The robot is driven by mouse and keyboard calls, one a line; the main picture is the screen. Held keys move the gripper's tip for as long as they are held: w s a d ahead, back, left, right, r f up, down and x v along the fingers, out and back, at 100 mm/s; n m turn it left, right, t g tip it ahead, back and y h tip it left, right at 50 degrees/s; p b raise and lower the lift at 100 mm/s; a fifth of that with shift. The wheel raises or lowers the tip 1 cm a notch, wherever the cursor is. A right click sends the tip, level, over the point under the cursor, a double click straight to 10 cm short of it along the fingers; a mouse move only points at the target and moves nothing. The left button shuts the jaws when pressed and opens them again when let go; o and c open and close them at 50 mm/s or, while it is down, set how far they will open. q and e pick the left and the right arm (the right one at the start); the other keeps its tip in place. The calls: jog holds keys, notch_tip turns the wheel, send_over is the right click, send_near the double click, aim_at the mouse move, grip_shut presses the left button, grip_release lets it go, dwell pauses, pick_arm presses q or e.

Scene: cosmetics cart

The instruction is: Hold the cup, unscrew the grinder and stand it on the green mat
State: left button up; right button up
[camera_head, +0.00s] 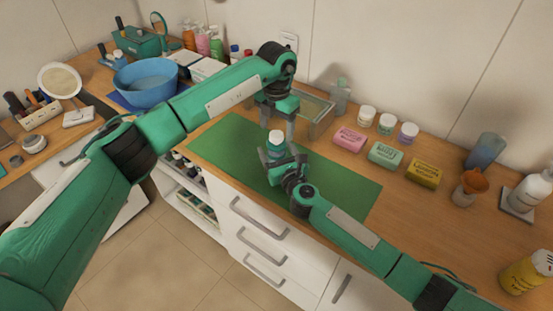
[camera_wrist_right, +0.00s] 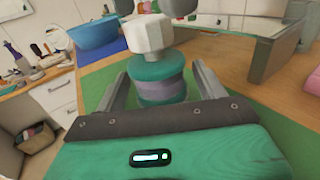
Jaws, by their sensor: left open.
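The cup (camera_wrist_right: 160,90) is teal with a lilac band and stands upright over the green mat (camera_head: 225,147). The white faceted grinder (camera_wrist_right: 148,34) sits on top of it, and its white top also shows in the head view (camera_head: 277,136). My left gripper (camera_head: 278,122) is open and points down just above the grinder. Its grey fingertips also show at the top of the right wrist view (camera_wrist_right: 153,6). The cup's base is partly hidden.
A glass-sided tray (camera_head: 318,122) stands behind the mat. Pink (camera_head: 349,139), green (camera_head: 385,154) and yellow (camera_head: 424,172) boxes lie to the right, with small jars behind them. A blue bowl (camera_head: 146,85) is at the left. The mat's right part is clear.

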aim_at(276, 146)
jog(key=c, duration=1.4)
pick_arm(q)
jog(key=m, duration=0.4)
pick_arm(e)
grip_shut()
pick_arm(q)
jog(key=shift+f, duration=4)
jog(key=c, duration=1)
jog(key=shift+o, duration=0.2)
jog(key=shift+n, duration=1.4)
